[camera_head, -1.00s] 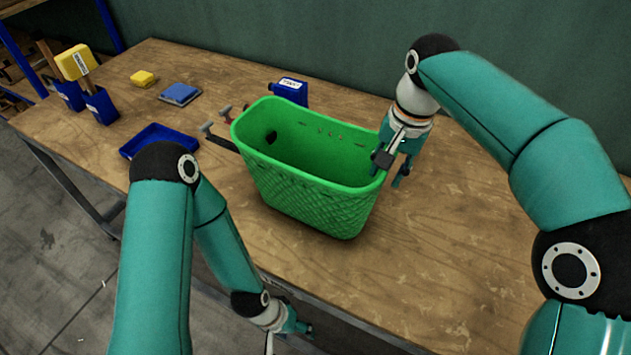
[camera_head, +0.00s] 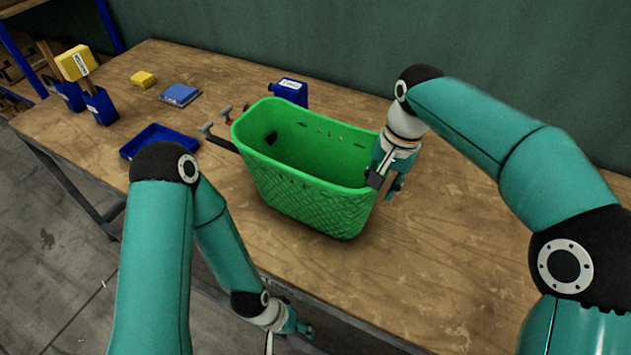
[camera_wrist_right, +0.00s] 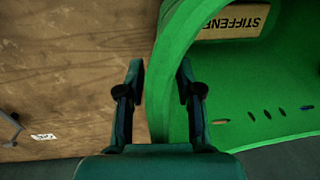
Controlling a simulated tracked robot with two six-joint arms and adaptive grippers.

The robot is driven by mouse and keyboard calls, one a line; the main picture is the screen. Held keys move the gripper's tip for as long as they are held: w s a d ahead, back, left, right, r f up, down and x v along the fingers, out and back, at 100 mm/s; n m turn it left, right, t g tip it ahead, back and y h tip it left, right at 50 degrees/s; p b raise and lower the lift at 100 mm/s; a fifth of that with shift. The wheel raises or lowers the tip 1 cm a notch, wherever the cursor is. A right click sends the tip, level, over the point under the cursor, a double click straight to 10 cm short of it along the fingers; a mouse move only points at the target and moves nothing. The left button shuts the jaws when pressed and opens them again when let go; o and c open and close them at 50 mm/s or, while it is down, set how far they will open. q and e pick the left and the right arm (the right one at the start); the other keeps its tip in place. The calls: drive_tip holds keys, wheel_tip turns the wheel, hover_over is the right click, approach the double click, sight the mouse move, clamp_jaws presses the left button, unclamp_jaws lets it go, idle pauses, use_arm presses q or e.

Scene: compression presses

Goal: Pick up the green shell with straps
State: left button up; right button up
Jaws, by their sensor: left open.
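The green shell (camera_head: 310,195), an open tub with a textured outer wall, stands upright on the wooden table; it also shows in the right wrist view (camera_wrist_right: 172,75). My right gripper (camera_head: 386,186) is at the shell's right end. In the right wrist view my right gripper (camera_wrist_right: 160,85) is open, with one finger outside the wall and the other over the inside, the rim between them. The rim lies closer to the inner finger; contact cannot be told. My left gripper (camera_head: 300,328) is open and empty, low at the table's front edge, apart from the shell. No straps are discernible.
A board lettered "STIFFENE" (camera_wrist_right: 232,22) lies inside the shell. Behind the shell stands a blue labelled holder (camera_head: 291,92); clamp-like tools (camera_head: 218,125) and a blue tray (camera_head: 158,140) are to its left. The table (camera_head: 470,250) is clear at the right.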

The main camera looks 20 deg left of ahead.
drive_tip(key=shift+f, duration=0.1)
clamp_jaws()
drive_tip(key=shift+r, duration=0.2)
idle(0.6)
